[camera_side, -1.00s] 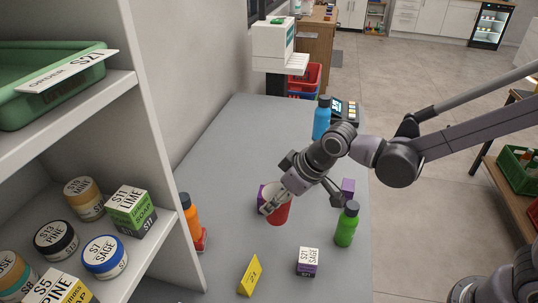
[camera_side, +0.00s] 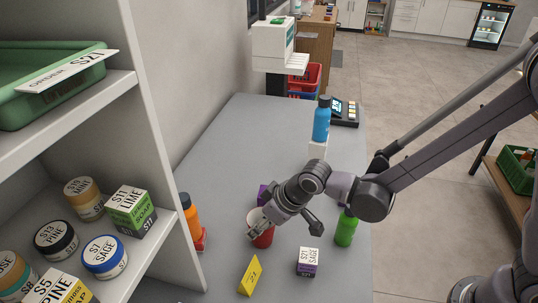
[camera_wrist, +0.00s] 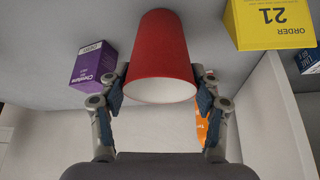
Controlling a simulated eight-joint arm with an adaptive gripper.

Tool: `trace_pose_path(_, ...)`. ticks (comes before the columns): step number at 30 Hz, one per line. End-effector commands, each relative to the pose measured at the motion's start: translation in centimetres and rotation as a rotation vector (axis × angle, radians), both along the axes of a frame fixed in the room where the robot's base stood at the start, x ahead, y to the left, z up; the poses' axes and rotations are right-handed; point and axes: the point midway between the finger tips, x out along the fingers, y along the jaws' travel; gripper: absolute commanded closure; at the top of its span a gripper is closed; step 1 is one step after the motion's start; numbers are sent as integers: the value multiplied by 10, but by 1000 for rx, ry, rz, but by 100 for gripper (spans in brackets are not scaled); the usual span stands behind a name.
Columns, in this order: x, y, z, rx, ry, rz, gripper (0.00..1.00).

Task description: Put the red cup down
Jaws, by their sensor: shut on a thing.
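The red cup (camera_side: 262,240) is at the left-middle of the grey counter (camera_side: 225,155) in the side view, close to upright. My gripper (camera_side: 259,226) is shut on it near its rim. In the wrist view the red cup (camera_wrist: 160,45) sits between the two fingers of my gripper (camera_wrist: 160,90), its pale open rim facing the camera. I cannot tell for sure whether its base touches the counter.
A white-and-purple box (camera_side: 308,261) and green bottle (camera_side: 345,229) are right. An orange bottle (camera_side: 190,216) stands left by the shelf. A blue bottle (camera_side: 321,122) is farther back.

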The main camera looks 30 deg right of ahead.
Motion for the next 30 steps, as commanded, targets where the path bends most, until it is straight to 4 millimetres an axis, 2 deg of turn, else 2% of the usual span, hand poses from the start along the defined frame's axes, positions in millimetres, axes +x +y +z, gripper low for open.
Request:
trace_pose_path(6,0,0,-3,0,0,0,50)
trace_pose_path(7,0,0,-3,0,0,0,28)
trace_pose_path(9,0,0,-3,0,0,0,13)
trace_pose_path(20,0,0,-2,0,0,0,13)
trace_pose_path(30,-13,-7,24,0,0,0,13)
